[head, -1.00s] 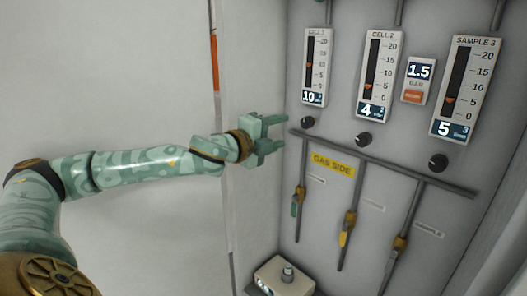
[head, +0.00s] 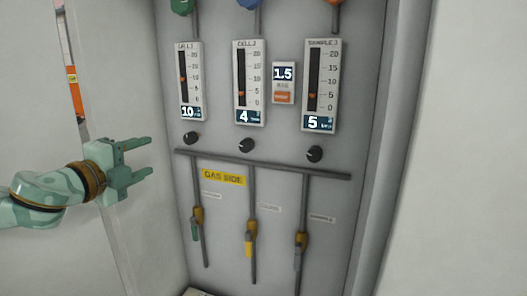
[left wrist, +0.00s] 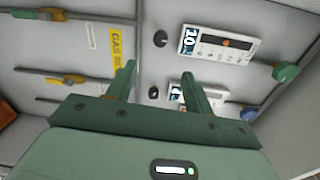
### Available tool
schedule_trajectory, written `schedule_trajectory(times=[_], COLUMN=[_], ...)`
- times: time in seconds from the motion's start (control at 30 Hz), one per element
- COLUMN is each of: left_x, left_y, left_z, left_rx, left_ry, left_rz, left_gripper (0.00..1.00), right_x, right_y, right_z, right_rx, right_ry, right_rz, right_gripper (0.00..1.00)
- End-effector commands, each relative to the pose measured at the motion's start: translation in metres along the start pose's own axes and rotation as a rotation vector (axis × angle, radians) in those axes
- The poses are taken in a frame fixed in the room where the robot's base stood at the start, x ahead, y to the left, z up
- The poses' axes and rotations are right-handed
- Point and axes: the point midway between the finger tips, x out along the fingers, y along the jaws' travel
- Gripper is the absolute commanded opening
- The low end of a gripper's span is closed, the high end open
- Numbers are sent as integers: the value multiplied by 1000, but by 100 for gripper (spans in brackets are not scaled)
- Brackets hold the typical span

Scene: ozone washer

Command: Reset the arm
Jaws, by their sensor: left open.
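My left arm comes in from the left in the head view. Its green left gripper (head: 146,158) is open and empty, pointing right toward the gas panel, left of the leftmost knob (head: 191,138). In the left wrist view the two fingers (left wrist: 160,82) stand apart with nothing between them. The panel lies beyond the fingertips, and no contact shows. My right gripper is not in view.
The panel carries three flow meters, Cell 1 (head: 189,80), Cell 2 (head: 249,83) and Sample 3 (head: 321,85). Below run a horizontal pipe (head: 265,164) and three valve handles, including a yellow one (head: 249,245). Side walls bound the recess.

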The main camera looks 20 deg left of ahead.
Motion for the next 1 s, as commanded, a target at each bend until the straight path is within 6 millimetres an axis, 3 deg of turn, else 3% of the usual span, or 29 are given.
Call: schedule_trajectory(times=[0.07, 0.17, 0.3, 0.43, 0.53, 0.7, 0.87, 1.0], left_x=[1, 8, 17, 4, -21, -72, -126, -180], left_y=[4, 26, 92, 164, 214, 280, 327, 360], left_z=[-3, -21, -73, -118, -136, -146, -149, -152], left_rx=[-5, -38, -162, -334, -458, -598, -677, -720], left_ry=[4, 24, 44, -28, -143, -362, -558, -732], left_rz=[3, 18, 65, 141, 223, 380, 532, 676], left_gripper=[52, 52, 52, 52, 52, 52, 52, 52], right_x=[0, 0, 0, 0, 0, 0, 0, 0], right_y=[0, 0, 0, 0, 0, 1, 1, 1], right_z=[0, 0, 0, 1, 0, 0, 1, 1], right_rx=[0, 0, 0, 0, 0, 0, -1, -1], right_ry=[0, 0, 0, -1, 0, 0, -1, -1], right_rz=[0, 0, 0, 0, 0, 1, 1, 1], right_gripper=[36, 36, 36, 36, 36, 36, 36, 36])
